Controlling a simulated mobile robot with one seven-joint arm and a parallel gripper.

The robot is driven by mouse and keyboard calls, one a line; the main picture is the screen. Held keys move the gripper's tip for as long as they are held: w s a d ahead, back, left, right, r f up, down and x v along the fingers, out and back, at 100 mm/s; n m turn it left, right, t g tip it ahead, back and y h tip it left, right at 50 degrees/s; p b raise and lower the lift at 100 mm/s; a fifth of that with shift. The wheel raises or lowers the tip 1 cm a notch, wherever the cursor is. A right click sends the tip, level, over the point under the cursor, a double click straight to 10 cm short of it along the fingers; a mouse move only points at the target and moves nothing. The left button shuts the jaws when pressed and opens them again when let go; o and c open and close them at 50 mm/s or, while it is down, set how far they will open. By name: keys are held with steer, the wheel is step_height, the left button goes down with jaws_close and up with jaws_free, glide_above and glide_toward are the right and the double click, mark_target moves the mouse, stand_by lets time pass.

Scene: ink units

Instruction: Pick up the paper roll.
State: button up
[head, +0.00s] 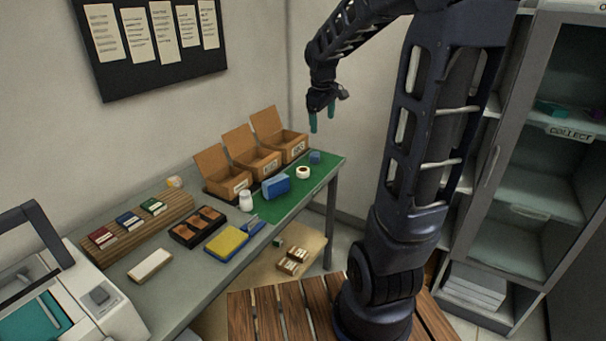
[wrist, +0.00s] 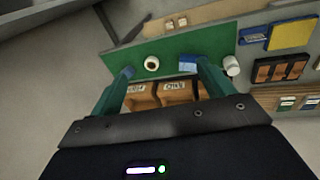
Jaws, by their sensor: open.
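The paper roll (head: 303,172), a short white ring with a dark reddish core, stands on end on the green mat (head: 323,169) near the table's far right end. In the wrist view the paper roll (wrist: 151,63) shows between the finger lines, apart from both fingers. My gripper (head: 322,115) is open and empty, its teal fingers pointing down, well above the table end. It also shows in the wrist view (wrist: 162,70). Nothing hides the roll.
A blue box (head: 276,186) and white bottle (head: 246,201) stand left of the roll; a small blue cube (head: 314,157) is close behind it. Open cardboard boxes (head: 288,147) line the wall side. A shelf cabinet (head: 520,185) stands at right.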

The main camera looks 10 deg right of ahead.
steer(key=w+f+n+g, duration=0.1)
steer(key=w+f+n, duration=0.1)
steer(key=w+f, duration=0.35)
steer(key=w+f+n, duration=0.2)
steer(key=w+f, duration=0.1)
steer(key=w, duration=0.5)
steer(key=n+g, duration=0.2)
steer(key=n, duration=0.3)
glide_above(302, 167)
steer(key=s+a, duration=0.1)
steer(key=s, duration=0.1)
step_height(302, 167, down, 14)
steer(key=shift+t+h, duration=0.3)
steer(key=shift+h, duration=0.1)
steer(key=f, duration=0.5)
steer(key=shift+w+d, duration=0.15)
steer(key=shift+d, duration=0.1)
steer(key=shift+s+d+f, duration=0.1)
steer(key=shift+f, duration=1.2)
steer(key=shift+s+f, duration=0.1)
steer(key=shift+f, duration=1.2)
steer(key=c, duration=1.1)
steer(key=shift+r, duration=0.15)
